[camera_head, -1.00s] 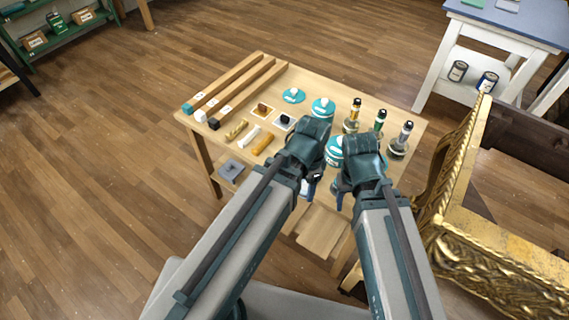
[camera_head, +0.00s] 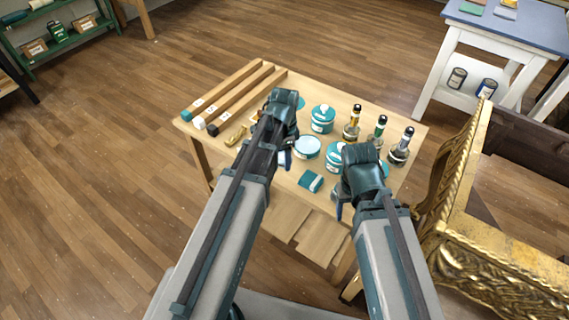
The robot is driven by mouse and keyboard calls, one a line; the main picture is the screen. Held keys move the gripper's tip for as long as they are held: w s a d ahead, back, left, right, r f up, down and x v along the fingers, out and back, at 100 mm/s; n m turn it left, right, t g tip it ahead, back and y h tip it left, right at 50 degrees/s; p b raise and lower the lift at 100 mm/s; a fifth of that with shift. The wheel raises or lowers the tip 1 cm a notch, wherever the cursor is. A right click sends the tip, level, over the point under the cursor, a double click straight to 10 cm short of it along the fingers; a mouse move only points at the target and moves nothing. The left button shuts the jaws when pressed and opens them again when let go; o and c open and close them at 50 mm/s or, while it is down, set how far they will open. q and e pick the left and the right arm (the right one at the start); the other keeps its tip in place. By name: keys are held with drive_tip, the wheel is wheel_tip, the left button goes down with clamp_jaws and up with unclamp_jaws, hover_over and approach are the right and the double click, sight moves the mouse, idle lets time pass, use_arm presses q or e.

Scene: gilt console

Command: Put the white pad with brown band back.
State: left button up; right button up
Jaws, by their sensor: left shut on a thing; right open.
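My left gripper (camera_head: 284,152) is over the middle of the small wooden table (camera_head: 290,199), beside the teal-lidded jars. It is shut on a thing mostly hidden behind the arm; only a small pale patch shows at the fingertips. I cannot make out a brown band on it, and no other white pad with a brown band is clearly visible. My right gripper (camera_head: 343,200) is open and empty near the table's front right part. A teal pad (camera_head: 311,181) lies on the table between the two arms.
Jars with teal lids (camera_head: 322,118) and bottles (camera_head: 380,132) stand close right of the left gripper. Long wooden bars (camera_head: 228,90) lie at the back left. A gold piece (camera_head: 235,136) lies left of the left arm. A gilt console (camera_head: 462,170) flanks the table's right side.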

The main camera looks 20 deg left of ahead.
use_arm(q)
drive_tip(key=shift+f+b, duration=1.6)
drive_tip(key=shift+f, duration=0.1)
drive_tip(key=shift+f, duration=0.1)
drive_tip(key=shift+f, duration=0.15)
drive_tip(key=o, duration=1.2)
drive_tip(key=shift+r, duration=0.25)
wheel_tip(320, 180, up, 12)
drive_tip(key=p, duration=1.2)
drive_tip(key=s+d+n, duration=0.2)
drive_tip(key=s+d, duration=0.1)
drive_tip(key=s, duration=0.1)
drive_tip(key=s+d+n, duration=0.3)
drive_tip(key=s+d, duration=0.1)
drive_tip(key=s, duration=0.1)
drive_tip(key=s+d+n+y, duration=0.1)
drive_tip(key=s+d+n, duration=0.2)
drive_tip(key=s, duration=0.2)
drive_tip(key=shift+s+d, duration=0.2)
drive_tip(key=shift+r, duration=0.2)
